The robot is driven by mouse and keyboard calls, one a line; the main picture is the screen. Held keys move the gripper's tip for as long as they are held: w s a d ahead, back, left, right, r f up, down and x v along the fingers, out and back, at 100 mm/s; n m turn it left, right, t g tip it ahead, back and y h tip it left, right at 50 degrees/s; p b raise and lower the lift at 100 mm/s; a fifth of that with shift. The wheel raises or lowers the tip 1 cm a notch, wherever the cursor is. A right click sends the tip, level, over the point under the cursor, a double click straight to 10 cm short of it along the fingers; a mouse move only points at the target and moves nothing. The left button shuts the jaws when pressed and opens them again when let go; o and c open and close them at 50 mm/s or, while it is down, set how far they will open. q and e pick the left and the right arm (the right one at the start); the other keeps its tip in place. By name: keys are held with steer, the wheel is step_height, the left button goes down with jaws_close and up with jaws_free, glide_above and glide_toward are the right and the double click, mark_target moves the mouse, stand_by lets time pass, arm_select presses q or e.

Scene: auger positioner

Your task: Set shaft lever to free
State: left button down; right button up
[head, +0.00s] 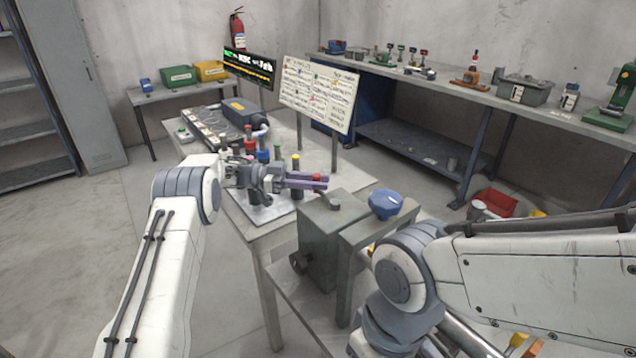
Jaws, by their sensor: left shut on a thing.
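My left gripper (307,182) reaches over the worktable from the left and points right. Two narrow purple bars extend at its front; what lies between them is too small to make out. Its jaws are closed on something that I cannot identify. Behind it and beside its wrist stand several posts with coloured tops, among them red (250,146), green (277,153) and yellow (296,162). I cannot tell which part is the shaft lever or how it is set. My right arm comes in from the lower right, and its gripper does not show clearly.
A lettered board (318,95) and a dark display (250,68) stand behind the worktable (345,178). A long bench (450,85) lines the right wall.

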arm_select(q)
steer(key=shift+w+d+r, duration=0.1)
steer(key=shift+r, duration=0.1)
steer(key=c, duration=0.7)
jaws_free()
steer(key=shift+d, duration=0.1)
steer(key=shift+f, duration=0.1)
steer(key=shift+a, duration=0.2)
steer(key=shift+a, duration=0.2)
steer(key=shift+w+a+b, duration=0.2)
steer(key=shift+a+b, duration=0.25)
steer(key=shift+a, duration=2.05)
steer(key=shift+w+a+b, duration=0.2)
steer(key=shift+a+b, duration=0.25)
steer(key=shift+a, duration=2)
